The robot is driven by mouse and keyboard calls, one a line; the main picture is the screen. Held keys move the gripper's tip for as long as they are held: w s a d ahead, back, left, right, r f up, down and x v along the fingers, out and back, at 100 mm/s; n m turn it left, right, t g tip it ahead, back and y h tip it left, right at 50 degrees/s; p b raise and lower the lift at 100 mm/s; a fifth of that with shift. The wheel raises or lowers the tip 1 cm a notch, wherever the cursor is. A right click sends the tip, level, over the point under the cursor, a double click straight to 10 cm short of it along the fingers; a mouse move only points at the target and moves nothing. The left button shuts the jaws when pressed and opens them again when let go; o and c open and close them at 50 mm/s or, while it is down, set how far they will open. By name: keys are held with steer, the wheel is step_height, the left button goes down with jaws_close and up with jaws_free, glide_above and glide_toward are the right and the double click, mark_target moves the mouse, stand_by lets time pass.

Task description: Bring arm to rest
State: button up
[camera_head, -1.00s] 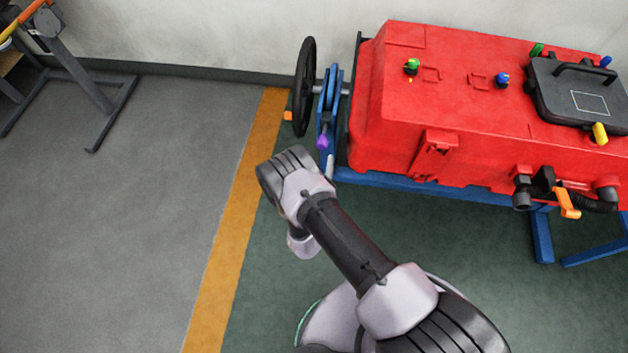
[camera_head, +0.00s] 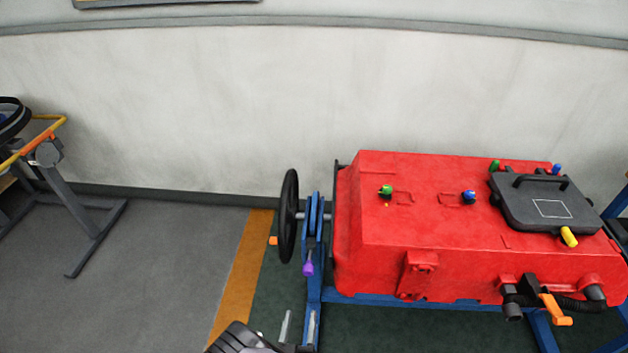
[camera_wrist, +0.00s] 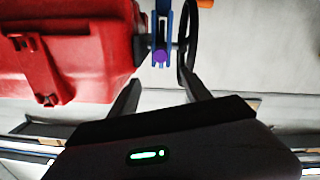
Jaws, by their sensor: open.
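My gripper shows at the bottom edge of the head view (camera_head: 298,326), with most of my arm out of frame. In the wrist view its two dark fingers (camera_wrist: 162,90) stand apart with nothing between them. The red tank (camera_head: 480,245) lies on a blue frame to the right of my gripper in the head view. In the wrist view the tank (camera_wrist: 65,45) is at the upper left. A purple knob (camera_head: 308,268) on a blue bracket is beyond my fingers, and it also shows in the wrist view (camera_wrist: 160,56), apart from them.
A black handwheel (camera_head: 288,216) stands left of the tank. A black lid (camera_head: 545,205), green and blue knobs and an orange-handled valve (camera_head: 555,310) are on the tank. A grey stand (camera_head: 85,215) is at far left. The grey floor (camera_head: 150,280) between is clear.

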steer(key=w+a+r+m+g, duration=0.1)
steer(key=w+r+m+g, duration=0.25)
steer(key=w+r, duration=0.6)
steer(key=w+r+m+g, duration=0.2)
steer(key=w+r+m, duration=0.4)
steer(key=r, duration=0.7)
steer(key=s+d+r+n+g+y, duration=0.1)
steer(key=d+r+y, duration=0.1)
steer(key=r, duration=0.5)
steer(key=s+d+r+g+y, duration=0.1)
steer(key=d+r, duration=0.1)
steer(key=r, duration=0.6)
steer(key=s+d+r+n+g+y, duration=0.1)
steer(key=s+d+r, duration=0.25)
steer(key=s, duration=0.25)
steer(key=s+d+r+n+g, duration=0.1)
steer(key=s+d+r, duration=0.25)
steer(key=s, duration=0.25)
steer(key=s+d+g, duration=0.1)
steer(key=s+d, duration=0.2)
steer(key=s, duration=0.5)
steer(key=s+d+r+g, duration=0.1)
steer(key=s+d, duration=0.2)
steer(key=s, duration=0.5)
steer(key=shift+s+d+r+h, duration=0.2)
steer(key=shift+s+d+h, duration=0.05)
steer(key=shift+s+h, duration=0.15)
